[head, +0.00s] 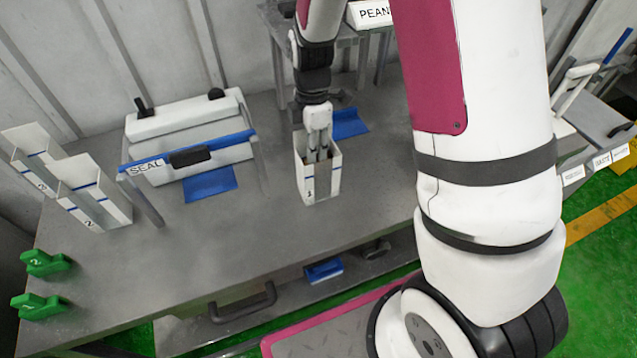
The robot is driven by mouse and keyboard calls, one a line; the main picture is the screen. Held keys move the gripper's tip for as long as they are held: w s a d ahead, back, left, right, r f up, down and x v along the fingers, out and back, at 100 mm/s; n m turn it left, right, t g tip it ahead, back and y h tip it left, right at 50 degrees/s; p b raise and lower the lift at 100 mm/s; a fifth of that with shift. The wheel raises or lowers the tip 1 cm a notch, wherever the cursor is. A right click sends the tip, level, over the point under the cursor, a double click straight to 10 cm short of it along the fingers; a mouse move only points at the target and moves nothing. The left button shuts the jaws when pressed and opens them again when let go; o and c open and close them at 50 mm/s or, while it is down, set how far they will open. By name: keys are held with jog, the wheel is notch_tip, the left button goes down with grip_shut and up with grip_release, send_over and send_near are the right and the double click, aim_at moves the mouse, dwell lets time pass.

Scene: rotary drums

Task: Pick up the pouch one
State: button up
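The pouch one (309,186) is a white, open-topped, upright container marked "1". It stands on the grey table right of the sealing machine. My gripper (318,152) points down at the pouch's open top, with its fingers at or inside the opening. The fingertips are partly hidden by the pouch walls, so I cannot tell whether they grip a wall or are apart.
Two similar white pouches (100,208) stand at the left. The sealing machine (188,117), labelled "SEAL", has a blue bar and stands between. Green numbered holders (40,306) sit at the table's left edge. The table front (230,245) is clear.

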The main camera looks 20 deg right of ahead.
grip_shut()
jog(key=shift+r, duration=0.15)
dwell(0.4)
